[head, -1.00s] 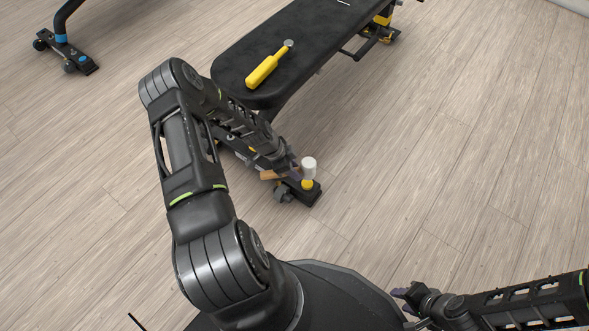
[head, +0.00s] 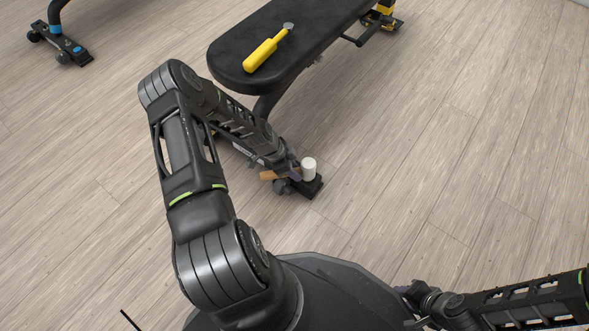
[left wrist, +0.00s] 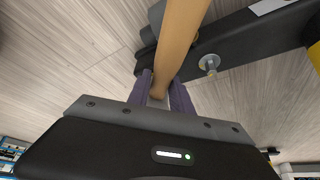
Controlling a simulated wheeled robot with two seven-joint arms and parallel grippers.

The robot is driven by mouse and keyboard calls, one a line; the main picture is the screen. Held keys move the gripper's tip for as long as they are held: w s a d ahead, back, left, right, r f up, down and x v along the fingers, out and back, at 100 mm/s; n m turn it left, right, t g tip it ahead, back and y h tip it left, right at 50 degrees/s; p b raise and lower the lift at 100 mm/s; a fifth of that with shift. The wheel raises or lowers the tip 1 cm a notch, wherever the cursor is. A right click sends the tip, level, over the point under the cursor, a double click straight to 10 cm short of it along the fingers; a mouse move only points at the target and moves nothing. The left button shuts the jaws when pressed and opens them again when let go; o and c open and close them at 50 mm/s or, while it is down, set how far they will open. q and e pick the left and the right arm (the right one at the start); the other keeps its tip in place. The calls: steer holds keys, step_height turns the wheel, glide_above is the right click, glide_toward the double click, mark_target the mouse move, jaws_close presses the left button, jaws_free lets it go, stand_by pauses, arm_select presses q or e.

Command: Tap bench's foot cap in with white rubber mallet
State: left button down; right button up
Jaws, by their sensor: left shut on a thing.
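My left gripper (head: 293,173) is shut on the wooden handle (head: 268,175) of the white rubber mallet. The handle also rises from between the purple fingers in the left wrist view (left wrist: 182,40). The white mallet head (head: 309,168) is right over the end of the bench's black foot (head: 312,187). No yellow foot cap shows there; the head covers that spot, and I cannot tell contact. The black bench (head: 300,45) stands beyond my left arm. My right gripper (head: 405,292) is low at the right, its fingers too unclear to judge.
A yellow-handled tool (head: 266,51) lies on the bench pad. The foot bar (left wrist: 235,45) and a bolt (left wrist: 209,64) show beside the handle in the left wrist view. Another stand's foot (head: 62,46) is at the far left. The wooden floor (head: 450,150) to the right is clear.

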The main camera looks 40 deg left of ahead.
arm_select(q)
steer(key=shift+w+r+p, duration=0.1)
steer(key=shift+r+p, duration=0.6)
steer(key=shift+r, duration=0.65)
steer(key=w+d+r+n+y, duration=0.1)
steer(key=w+d+r, duration=0.3)
steer(key=r, duration=0.6)
steer(key=w+d+r+n+t, duration=0.1)
steer(key=w+d+r+n, duration=0.15)
steer(key=d+r, duration=0.45)
steer(key=w+d+r+n+y, duration=0.1)
steer(key=w+d+r, duration=0.25)
steer(key=r, duration=0.85)
steer(key=s+d+r+n+y, duration=0.1)
steer(key=d+r+n, duration=0.3)
steer(key=r, duration=0.8)
steer(key=shift+s+d+r, duration=0.3)
steer(key=shift+s+r, duration=0.1)
